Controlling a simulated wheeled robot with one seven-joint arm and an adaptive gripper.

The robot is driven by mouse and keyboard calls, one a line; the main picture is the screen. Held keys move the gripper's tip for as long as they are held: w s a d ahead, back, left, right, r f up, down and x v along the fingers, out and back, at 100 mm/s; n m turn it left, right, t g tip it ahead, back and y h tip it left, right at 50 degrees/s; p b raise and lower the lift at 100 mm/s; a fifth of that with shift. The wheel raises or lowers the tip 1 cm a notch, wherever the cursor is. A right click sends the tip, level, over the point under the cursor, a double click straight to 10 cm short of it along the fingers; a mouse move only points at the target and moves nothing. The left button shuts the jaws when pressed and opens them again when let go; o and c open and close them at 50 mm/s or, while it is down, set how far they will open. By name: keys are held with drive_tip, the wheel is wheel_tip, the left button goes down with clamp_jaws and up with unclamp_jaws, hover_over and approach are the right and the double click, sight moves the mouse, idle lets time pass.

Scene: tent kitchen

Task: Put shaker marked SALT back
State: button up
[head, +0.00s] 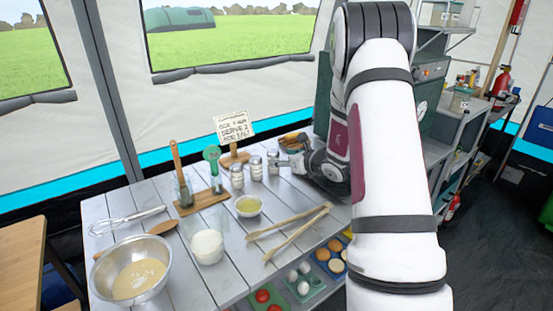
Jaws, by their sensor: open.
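Three small glass shakers with metal caps stand upright in a slanting row at the back of the grey slatted table (175,262): a left shaker (237,176), a middle shaker (256,169) and a right shaker (273,163). Their markings are too small to read, so I cannot tell which is SALT. My gripper (283,163) is open just right of the right shaker, low over the table. I cannot tell whether a finger touches that shaker. My arm hides the table's right part.
A handwritten sign (234,126) stands behind the shakers. A wooden board (201,201) holding utensils is left of them. A small bowl (248,206), a glass of white powder (207,246), wooden tongs (290,232), a whisk (128,220) and a mixing bowl (160,254) stand nearer.

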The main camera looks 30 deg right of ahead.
drive_tip(key=v, duration=0.6)
drive_tip(key=a+r+n+g+y, duration=0.1)
drive_tip(key=a+r+n+y, duration=0.65)
drive_tip(key=a, duration=0.75)
drive_tip(key=s+a+r+n+g+y, duration=0.1)
drive_tip(key=s+a+r+n+g, duration=0.2)
drive_tip(key=s+a+n, duration=0.3)
drive_tip(key=s+a+r+n+g, duration=0.2)
drive_tip(key=s+a+r+n, duration=0.2)
drive_tip(key=a, duration=0.5)
drive_tip(key=s+a+n+g+h, duration=0.1)
drive_tip(key=s+a+n+g, duration=0.3)
drive_tip(key=s, duration=0.5)
drive_tip(key=s+a+n+g+h, duration=0.1)
drive_tip(key=s+n, duration=0.6)
drive_tip(key=s, duration=0.1)
drive_tip(key=s+d+f+n+h, duration=0.1)
drive_tip(key=s+d+n+h, duration=0.6)
drive_tip(key=s, duration=0.3)
drive_tip(key=shift+s+f, duration=0.25)
drive_tip(key=shift+s, duration=0.1)
drive_tip(key=shift+r, duration=0.1)
